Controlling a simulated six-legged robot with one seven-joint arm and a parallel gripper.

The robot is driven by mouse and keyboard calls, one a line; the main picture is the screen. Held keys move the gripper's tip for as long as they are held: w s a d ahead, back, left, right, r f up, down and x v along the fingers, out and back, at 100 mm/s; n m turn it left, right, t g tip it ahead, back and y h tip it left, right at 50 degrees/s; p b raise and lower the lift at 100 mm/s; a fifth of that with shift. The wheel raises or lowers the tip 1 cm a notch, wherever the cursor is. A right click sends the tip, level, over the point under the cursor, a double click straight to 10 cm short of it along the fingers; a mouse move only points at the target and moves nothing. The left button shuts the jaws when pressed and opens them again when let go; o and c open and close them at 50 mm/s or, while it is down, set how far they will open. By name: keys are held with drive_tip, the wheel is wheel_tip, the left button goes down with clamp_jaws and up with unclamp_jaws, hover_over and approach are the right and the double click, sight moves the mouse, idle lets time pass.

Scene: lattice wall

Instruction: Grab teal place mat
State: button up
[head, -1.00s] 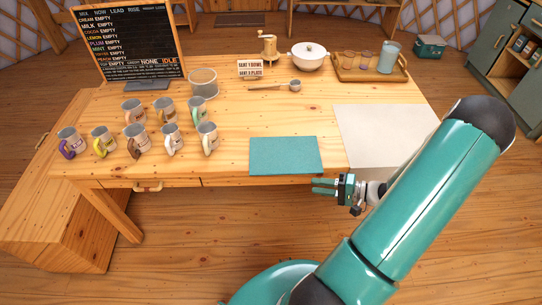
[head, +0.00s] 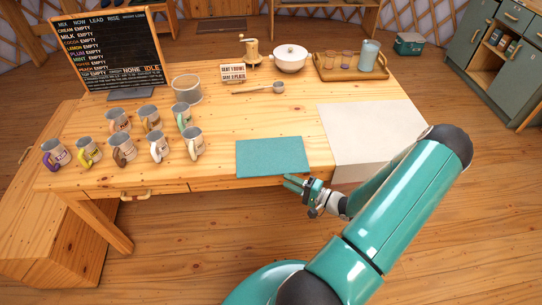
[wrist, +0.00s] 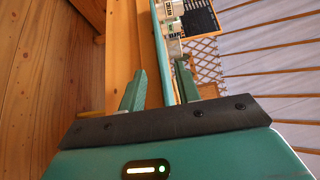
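The teal place mat (head: 272,156) lies flat at the front edge of the wooden table, left of a pale sheet. My gripper (head: 288,182) is just in front of the mat's near edge, right of its middle. In the wrist view, my gripper (wrist: 160,70) is open, one finger to each side. The mat shows there edge-on as a thin teal strip (wrist: 160,42) running between the fingers. I cannot tell whether either finger touches it.
Several grey mugs (head: 150,118) with coloured handles stand left of the mat. A pale sheet (head: 370,135) covers the table's right front.

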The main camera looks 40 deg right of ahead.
drive_tip(key=x, duration=0.5)
drive_tip(key=shift+w+a, duration=0.1)
drive_tip(key=shift+w, duration=0.05)
clamp_jaws()
